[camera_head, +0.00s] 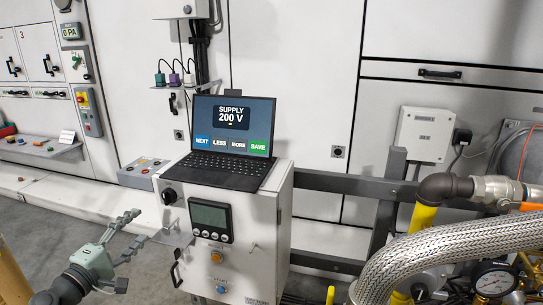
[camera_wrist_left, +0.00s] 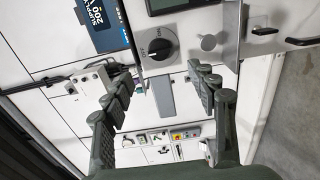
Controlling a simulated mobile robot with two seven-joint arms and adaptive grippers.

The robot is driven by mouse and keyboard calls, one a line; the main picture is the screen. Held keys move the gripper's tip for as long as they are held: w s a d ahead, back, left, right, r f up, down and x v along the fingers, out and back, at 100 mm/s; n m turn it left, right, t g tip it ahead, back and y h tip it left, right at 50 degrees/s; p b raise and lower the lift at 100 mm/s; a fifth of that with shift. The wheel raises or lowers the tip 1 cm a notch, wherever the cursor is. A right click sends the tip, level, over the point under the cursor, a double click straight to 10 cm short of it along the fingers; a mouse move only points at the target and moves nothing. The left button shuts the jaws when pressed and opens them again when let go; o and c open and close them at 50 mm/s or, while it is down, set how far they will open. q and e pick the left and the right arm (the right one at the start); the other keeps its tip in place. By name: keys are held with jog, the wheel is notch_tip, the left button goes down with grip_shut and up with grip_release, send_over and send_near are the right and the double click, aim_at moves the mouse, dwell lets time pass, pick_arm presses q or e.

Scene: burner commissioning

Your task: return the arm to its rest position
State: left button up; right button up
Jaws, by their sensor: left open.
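My left gripper (camera_head: 141,226) is at the lower left of the head view, left of the white control cabinet (camera_head: 268,245). Its two fingers are spread apart with nothing between them. In the left wrist view the fingers of the gripper (camera_wrist_left: 161,76) are also apart and empty. Beyond them show the cabinet's black rotary switch (camera_wrist_left: 158,48) and a grey bar, which appear apart from the fingers. My right gripper is not in view.
A laptop (camera_head: 232,140) reading "SUPPLY 200 V" stands open on the cabinet. A braided hose (camera_head: 450,255), yellow pipes and a gauge (camera_head: 494,280) fill the lower right. A grey rail (camera_head: 335,184) runs behind. Grey floor (camera_head: 60,225) is open at lower left.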

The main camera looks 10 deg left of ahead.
pick_arm(q)
jog(key=s+d+f+m+g, duration=0.2)
jog(key=d+f+m, duration=0.15)
jog(key=f, duration=0.35)
jog(key=s+d+f+m+g+h, duration=0.1)
jog(key=s+d+f+m+g, duration=0.2)
jog(key=f, duration=0.4)
jog(key=s+d+f+m+g, duration=0.2)
jog(key=d+f, duration=0.3)
jog(key=f, duration=0.2)
jog(key=s+d+f+m+g+y, duration=0.2)
jog(key=s+f+m+g, duration=0.2)
jog(key=s+f, duration=0.5)
jog(key=s+d+f+m+g+y, duration=0.1)
jog(key=s+d+f+m+g, duration=0.2)
jog(key=s+f+m, duration=0.3)
jog(key=s+f+g, duration=0.1)
jog(key=s+f, duration=0.2)
jog(key=s, duration=0.1)
jog(key=shift+y, duration=0.4)
jog(key=shift+d, duration=0.1)
